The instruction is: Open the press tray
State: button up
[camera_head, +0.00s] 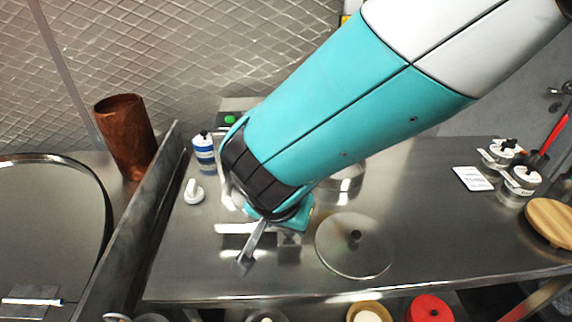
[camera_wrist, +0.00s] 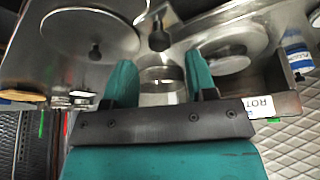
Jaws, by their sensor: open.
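The press is mostly hidden behind my arm in the head view; a housing with a green button (camera_head: 230,119) shows at its back. In the wrist view a metal housing (camera_wrist: 288,103) carries a label whose visible letters read "ROT". A round metal plate (camera_wrist: 228,48) lies beside it, and a metal bar with a dark knob (camera_wrist: 158,40) extends away from it. My gripper (camera_wrist: 160,62) is open, with its teal fingers apart and a shiny metal cylinder (camera_wrist: 160,84) seen between them. In the head view my gripper (camera_head: 284,222) is low over the counter. I cannot tell whether it touches anything.
A round lid with a knob (camera_head: 340,258) lies right of my gripper on the steel counter (camera_head: 430,215). A blue-and-white bottle (camera_head: 205,152) and a small white item (camera_head: 194,192) stand left. A steel divider (camera_head: 140,225) and copper cup (camera_head: 126,130) are farther left. Jars (camera_head: 520,182) stand right.

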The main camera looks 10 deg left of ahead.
jog(key=b+v, duration=0.1)
jog(key=v, duration=1.2)
jog(key=shift+s+r, duration=0.2)
jog(key=d+n+g+y, duration=0.25)
jog(key=d+n, duration=0.25)
jog(key=d, duration=0.9)
jog(key=s+d+n+g+y, duration=0.1)
jog(key=s+d+n+y, duration=0.1)
jog(key=s+d+n, duration=0.2)
jog(key=s+d, duration=0.2)
jog(key=s, duration=0.2)
jog(key=shift+r+n+g+y, duration=0.35)
jog(key=shift+n, duration=0.05)
